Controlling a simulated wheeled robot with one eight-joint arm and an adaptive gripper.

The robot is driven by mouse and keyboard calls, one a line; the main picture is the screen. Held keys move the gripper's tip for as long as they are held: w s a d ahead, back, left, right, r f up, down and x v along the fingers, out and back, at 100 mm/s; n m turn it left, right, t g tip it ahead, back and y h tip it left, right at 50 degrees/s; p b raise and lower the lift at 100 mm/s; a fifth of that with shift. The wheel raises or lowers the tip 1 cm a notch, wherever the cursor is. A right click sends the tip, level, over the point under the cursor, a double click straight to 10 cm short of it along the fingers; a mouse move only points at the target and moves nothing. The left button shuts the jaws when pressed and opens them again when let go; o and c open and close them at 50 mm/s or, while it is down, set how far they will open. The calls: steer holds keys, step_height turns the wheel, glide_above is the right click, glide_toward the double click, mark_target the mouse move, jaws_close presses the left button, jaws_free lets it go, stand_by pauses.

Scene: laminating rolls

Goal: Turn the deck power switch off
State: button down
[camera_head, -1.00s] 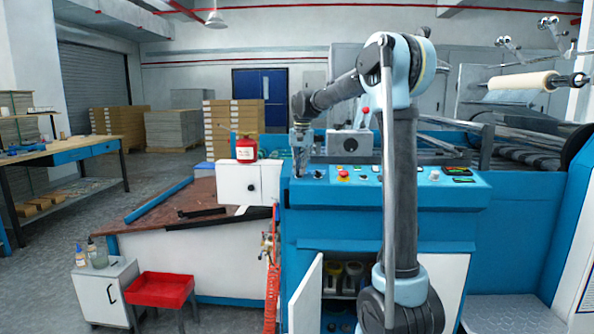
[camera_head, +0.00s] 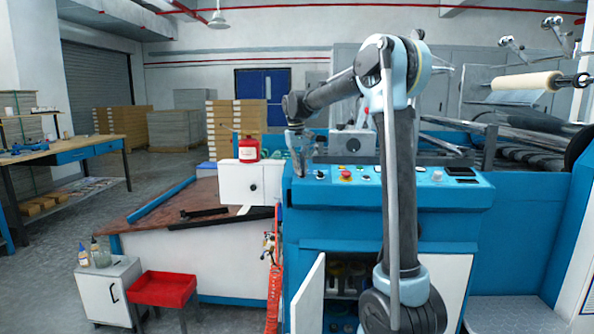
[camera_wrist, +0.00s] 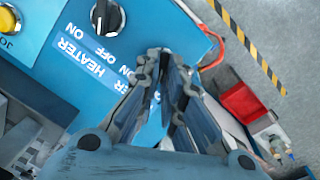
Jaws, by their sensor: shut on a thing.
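The machine's blue control panel (camera_head: 400,188) is under my gripper (camera_head: 299,170), which points down at its left end. In the wrist view, my gripper (camera_wrist: 163,62) has its fingers drawn together at the panel's edge. They are shut on the deck power switch, which they hide. A partly covered label with "ON" (camera_wrist: 124,72) lies beside the fingers. A black heater knob (camera_wrist: 107,17) with a "HEATER OFF ON" label sits on the panel, apart from the fingers. The display (camera_head: 461,171) at the panel's right is dark.
A yellow button (camera_wrist: 8,20) lies beyond the heater knob. A red emergency button (camera_head: 345,174) is on the panel. A white cabinet with a red can (camera_head: 248,150) stands left of the panel. A red tray (camera_head: 162,289) is lower left.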

steer(key=shift+w, duration=0.1)
stand_by(0.3)
steer(key=c, duration=1.7)
jaws_free()
steer(key=r, duration=0.7)
steer(key=a+r, duration=0.1)
steer(key=r, duration=0.3)
steer(key=shift+s+a+r, duration=0.1)
steer(key=shift+s+r, duration=0.15)
steer(key=shift+r, duration=0.1)
